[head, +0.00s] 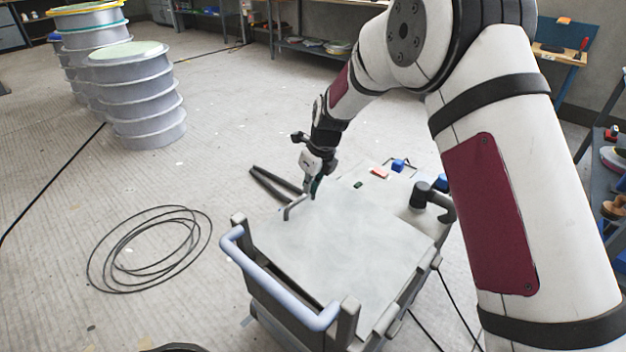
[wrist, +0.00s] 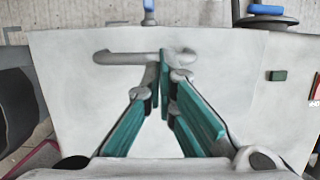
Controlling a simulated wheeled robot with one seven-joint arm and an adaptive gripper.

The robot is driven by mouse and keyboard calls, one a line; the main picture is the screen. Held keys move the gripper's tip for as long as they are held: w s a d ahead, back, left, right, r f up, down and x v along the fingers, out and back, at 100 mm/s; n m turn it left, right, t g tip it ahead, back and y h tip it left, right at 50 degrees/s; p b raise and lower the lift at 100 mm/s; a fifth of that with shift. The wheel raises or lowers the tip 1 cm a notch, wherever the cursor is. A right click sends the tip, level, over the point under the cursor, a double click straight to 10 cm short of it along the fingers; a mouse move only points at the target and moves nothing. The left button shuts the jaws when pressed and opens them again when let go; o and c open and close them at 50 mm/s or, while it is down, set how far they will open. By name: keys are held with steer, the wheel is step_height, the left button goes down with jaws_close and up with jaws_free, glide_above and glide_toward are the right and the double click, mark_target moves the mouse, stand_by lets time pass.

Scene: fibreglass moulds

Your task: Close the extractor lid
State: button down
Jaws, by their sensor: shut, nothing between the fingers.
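The extractor (head: 270,300) is a grey cart-like body with a pale lavender push bar at its near end. Its lid (head: 345,240) is a broad pale grey panel that looks almost flat on top; I cannot tell whether it sits flush. A grey bar handle (head: 292,208) stands on the lid's left part, and it spans the upper middle of the wrist view (wrist: 125,57). My gripper (head: 314,188) is over the lid beside the handle. In the wrist view its green-padded fingers (wrist: 164,58) are shut with nothing between them, their tips overlapping the handle; contact is unclear.
A red block (head: 380,173), a blue block (head: 398,165) and a small dark green block (head: 358,185) lie at the far side. A dark upright fitting (head: 425,196) stands at the right. A coiled cable (head: 150,248) and stacked grey moulds (head: 135,95) are on the floor at left.

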mark_target(306, 196)
steer(key=shift+w+a+f, duration=0.15)
steer(key=shift+a+f, duration=0.05)
steer(key=shift+f, duration=0.45)
steer(key=shift+x, duration=2.05)
steer(key=shift+d, duration=0.1)
